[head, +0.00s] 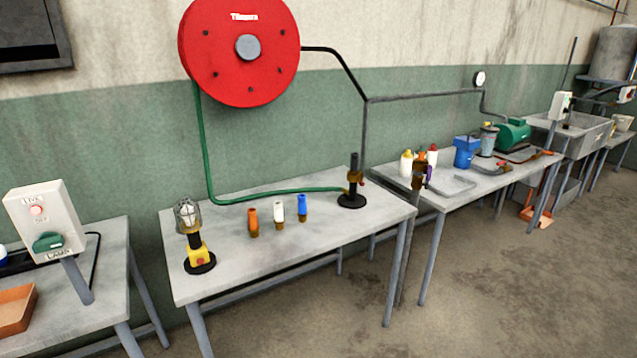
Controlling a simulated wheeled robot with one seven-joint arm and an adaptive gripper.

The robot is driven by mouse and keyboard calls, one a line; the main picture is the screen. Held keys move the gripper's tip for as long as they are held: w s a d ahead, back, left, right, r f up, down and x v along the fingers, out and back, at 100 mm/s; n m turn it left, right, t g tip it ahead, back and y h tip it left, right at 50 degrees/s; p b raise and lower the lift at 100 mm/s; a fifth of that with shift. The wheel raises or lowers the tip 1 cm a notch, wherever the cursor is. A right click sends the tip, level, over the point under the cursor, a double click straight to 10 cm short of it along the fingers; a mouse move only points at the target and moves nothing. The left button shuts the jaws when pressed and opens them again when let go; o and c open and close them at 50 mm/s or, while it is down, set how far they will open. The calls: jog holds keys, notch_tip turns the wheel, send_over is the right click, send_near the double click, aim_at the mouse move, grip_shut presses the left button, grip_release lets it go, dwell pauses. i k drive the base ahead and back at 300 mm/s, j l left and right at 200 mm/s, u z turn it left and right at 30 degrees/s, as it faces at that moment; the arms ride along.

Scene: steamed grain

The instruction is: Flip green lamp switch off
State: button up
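A white switch box (43,218) stands on a grey post at the left, at the front of the left table. It carries a green switch knob (48,242) above a label reading "LAMP". The knob looks set roughly crosswise, but its exact setting is too small to read. A small reddish indicator (37,210) sits above it under the word "LIVE". A caged lamp (188,215) on a yellow and black stand is on the middle table; whether it is lit is unclear. My gripper is not in view.
The middle table (330,228) holds orange, white and blue nozzles and a black stand with a green hose from a red reel (240,50). A brown tray (15,310) lies below the switch box. Another switch box (560,104) is far right. Floor at right front is clear.

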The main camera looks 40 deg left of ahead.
aim_at(48, 241)
jog(key=u, duration=2.85)
